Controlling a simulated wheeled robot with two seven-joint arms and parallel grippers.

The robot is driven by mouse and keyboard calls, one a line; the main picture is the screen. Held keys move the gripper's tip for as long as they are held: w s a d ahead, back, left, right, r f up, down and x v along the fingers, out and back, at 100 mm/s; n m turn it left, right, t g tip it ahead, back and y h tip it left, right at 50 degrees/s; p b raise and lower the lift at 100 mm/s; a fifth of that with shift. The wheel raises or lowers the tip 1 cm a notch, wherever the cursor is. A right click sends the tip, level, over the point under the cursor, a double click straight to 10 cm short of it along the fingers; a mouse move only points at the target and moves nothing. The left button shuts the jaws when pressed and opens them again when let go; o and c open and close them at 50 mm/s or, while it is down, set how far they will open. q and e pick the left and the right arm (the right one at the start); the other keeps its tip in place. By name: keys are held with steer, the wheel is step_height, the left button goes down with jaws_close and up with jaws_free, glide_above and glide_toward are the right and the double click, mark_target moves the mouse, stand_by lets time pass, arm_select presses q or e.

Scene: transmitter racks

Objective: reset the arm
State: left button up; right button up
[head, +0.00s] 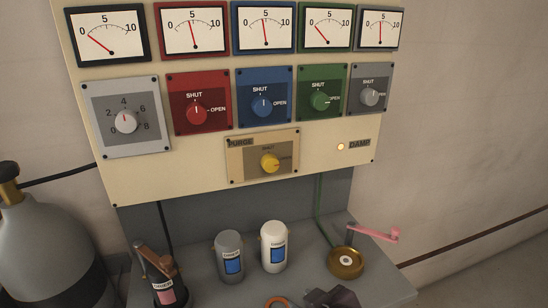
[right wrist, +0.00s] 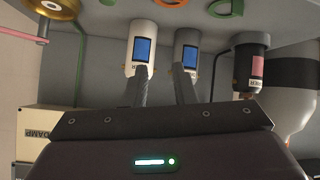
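My right gripper shows as a dark shape (head: 332,298) at the bottom edge of the head view, over the grey shelf (head: 205,292). In the right wrist view its two grey fingers (right wrist: 161,72) stand apart with nothing between them. They overlap the lower parts of a white canister (right wrist: 143,40) and a grey canister (right wrist: 188,40) in that picture, and I see no contact. My left gripper is in neither view.
A brass disc (head: 346,263) with a pink-handled crank (head: 374,232) sits right of the white canister (head: 274,250) and grey canister (head: 229,262). A dark canister (head: 165,294), orange ring (head: 277,302) and gas cylinder (head: 40,250) are nearby. The cream dial panel (head: 180,182) rises behind.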

steer(key=s+d+f+m+g+h, duration=0.4)
steer(key=s+d+f+m+g, duration=0.2)
steer(key=s+d+f, duration=0.7)
step_height(320, 180, down, 29)
steer(key=s+g, duration=0.1)
steer(key=g, duration=0.1)
steer(key=s+d+f, duration=0.2)
steer(key=s+f, duration=0.7)
steer(key=s+d+f+n, duration=0.1)
steer(key=s+d+f, duration=0.1)
steer(key=s+f, duration=0.6)
steer(key=shift+s+f+g, duration=0.4)
steer(key=shift+s, duration=0.8)
steer(key=shift+d, duration=0.1)
